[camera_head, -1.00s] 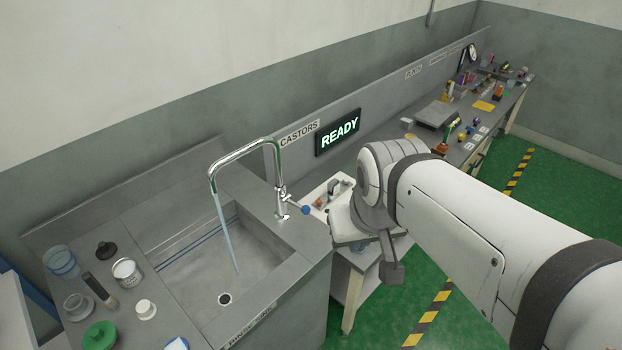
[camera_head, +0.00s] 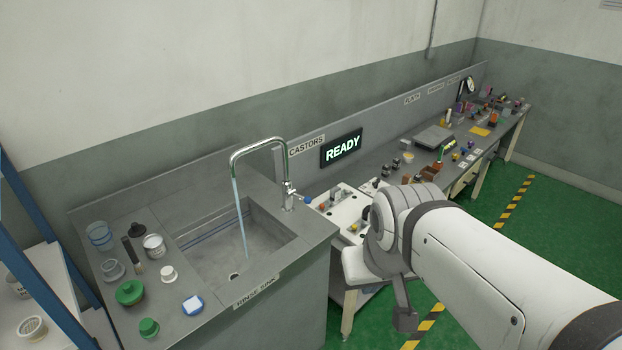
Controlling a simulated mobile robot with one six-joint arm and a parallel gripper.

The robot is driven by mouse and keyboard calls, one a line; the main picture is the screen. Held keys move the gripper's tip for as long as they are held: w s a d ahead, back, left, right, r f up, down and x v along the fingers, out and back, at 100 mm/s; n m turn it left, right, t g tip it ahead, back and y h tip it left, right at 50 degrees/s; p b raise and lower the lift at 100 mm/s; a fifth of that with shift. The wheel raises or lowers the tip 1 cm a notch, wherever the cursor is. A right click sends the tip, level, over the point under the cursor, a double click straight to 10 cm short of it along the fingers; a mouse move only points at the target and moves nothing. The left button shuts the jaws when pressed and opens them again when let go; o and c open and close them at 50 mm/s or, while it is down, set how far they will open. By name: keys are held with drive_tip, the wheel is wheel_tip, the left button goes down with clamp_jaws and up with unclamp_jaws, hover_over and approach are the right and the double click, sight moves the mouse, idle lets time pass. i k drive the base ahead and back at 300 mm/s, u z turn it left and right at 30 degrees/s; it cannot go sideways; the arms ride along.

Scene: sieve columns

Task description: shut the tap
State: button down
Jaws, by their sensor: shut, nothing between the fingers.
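The chrome tap (camera_head: 262,145) stands at the back right of the sink (camera_head: 205,240), with an arched spout. A pale blue stream of water (camera_head: 240,222) runs from it into the basin. Its handle, a short lever with a blue knob (camera_head: 307,200), sticks out to the right at the tap's base. My gripper (camera_head: 405,318), a small dark grey end below my wrist, is to the right of and nearer than the tap, apart from it. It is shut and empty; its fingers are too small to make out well.
Jars, lids and a green cap (camera_head: 130,292) stand on the counter left of the sink. A white tray (camera_head: 345,212) with small parts lies right of the tap, partly behind my arm. A lit READY sign (camera_head: 342,148) hangs on the back panel. A blue-framed shelf (camera_head: 45,215) is at far left.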

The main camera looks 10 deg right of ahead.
sight(307, 200)
drive_tip(key=u, duration=0.15)
drive_tip(key=i, duration=0.95)
drive_tip(key=z, duration=0.1)
